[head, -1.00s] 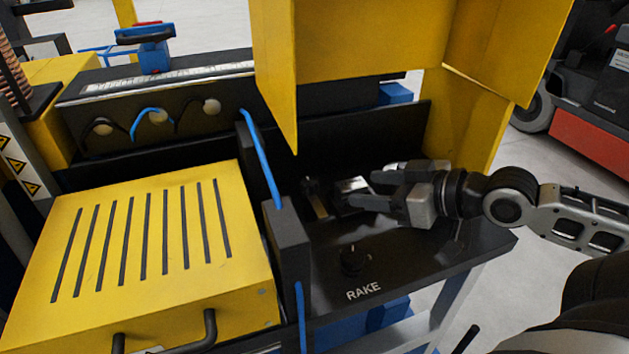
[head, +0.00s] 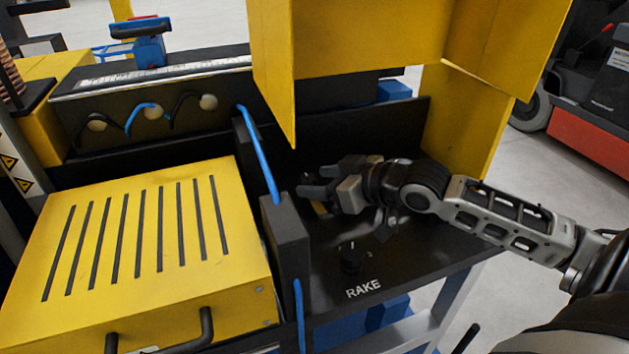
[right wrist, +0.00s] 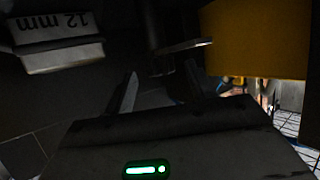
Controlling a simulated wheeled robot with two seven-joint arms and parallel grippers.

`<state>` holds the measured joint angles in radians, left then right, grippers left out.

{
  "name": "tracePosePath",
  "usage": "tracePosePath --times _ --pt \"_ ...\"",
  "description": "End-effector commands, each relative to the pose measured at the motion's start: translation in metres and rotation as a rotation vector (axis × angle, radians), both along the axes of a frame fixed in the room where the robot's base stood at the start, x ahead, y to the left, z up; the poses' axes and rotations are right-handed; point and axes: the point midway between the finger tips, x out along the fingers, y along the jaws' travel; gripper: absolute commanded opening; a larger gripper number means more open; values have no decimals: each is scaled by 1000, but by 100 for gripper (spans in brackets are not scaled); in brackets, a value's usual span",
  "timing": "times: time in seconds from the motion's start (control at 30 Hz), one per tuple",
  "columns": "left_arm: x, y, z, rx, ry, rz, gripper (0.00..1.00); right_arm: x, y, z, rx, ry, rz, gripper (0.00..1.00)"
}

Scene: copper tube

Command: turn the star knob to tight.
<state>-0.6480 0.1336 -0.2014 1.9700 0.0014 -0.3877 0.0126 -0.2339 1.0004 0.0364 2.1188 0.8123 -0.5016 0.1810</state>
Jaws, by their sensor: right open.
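My right gripper (head: 313,181) reaches in from the right under the yellow hood, low over the black bench. Its jaws are open, with the tips near a small brass-coloured part (head: 320,208). The right wrist view shows both fingers (right wrist: 160,86) apart, with a dark round post or knob (right wrist: 162,45) beyond and between them. I cannot tell whether this is the star knob or whether a finger touches it; the picture is too dark. A small black dial (head: 351,260) stands on the bench by the word RAKE. My left gripper is out of view.
A block marked "12 mm" (right wrist: 60,55) sits at the upper left of the right wrist view. The yellow hood (head: 370,45) hangs above my arm. A black upright with a blue edge (head: 287,240) stands left of the gripper, beside a slotted yellow cover (head: 235,215).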

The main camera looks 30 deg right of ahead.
Motion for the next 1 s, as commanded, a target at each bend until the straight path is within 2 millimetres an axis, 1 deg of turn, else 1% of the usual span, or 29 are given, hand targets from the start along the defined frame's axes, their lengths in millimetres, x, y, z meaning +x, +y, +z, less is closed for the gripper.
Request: tracePosePath --times 0.03,0.2,0.53,0.57,0.6,0.67,0.7,0.73,0.77,1.0 --pt "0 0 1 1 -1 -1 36 5 1 0 2 -2 -2 56" --pt "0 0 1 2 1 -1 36 13 5 -5 2 0 1 56" --pt "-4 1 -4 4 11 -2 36 14 6 -6 1 0 2 56" --pt "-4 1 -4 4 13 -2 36 15 6 -6 1 0 2 50" --pt "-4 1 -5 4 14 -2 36 15 6 -6 1 0 2 39" --pt "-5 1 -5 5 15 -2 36 14 6 -6 1 0 2 22" --pt "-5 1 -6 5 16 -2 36 14 6 -6 1 0 2 11" --pt "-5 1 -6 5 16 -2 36 14 6 -6 1 0 2 3" --pt "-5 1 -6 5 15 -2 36 14 6 -6 1 0 2 0" --pt "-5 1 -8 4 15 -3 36 18 12 -6 0 -2 27 0"
